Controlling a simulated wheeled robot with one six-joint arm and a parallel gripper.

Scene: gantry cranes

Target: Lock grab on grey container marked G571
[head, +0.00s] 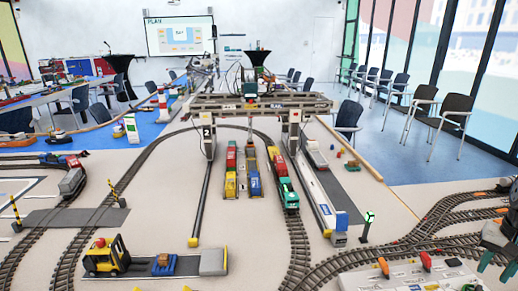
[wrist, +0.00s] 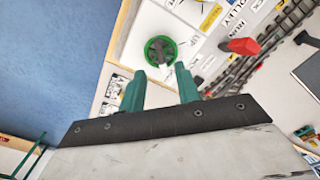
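The gantry crane (head: 265,103) spans the rails in the middle of the head view. A grey container (head: 71,181) rides on a train at the left, and a pale grey one (head: 315,153) stands right of the crane. The mark G571 is not legible on either. The grab is too small to make out clearly. A white control panel (head: 405,276) shows at the bottom right. In the wrist view, a round green-rimmed dark knob (wrist: 161,50) sits on it, just beyond the fingertips of my gripper (wrist: 162,72). My gripper is open and empty, also at the head view's right edge (head: 499,264).
A red lever (wrist: 240,46) stands right of the knob, with printed labels around it. A red lever (head: 426,261) and an orange one (head: 384,267) show in the head view. Tracks (head: 430,232) curve behind the panel. A yellow forklift (head: 106,256) stands front left.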

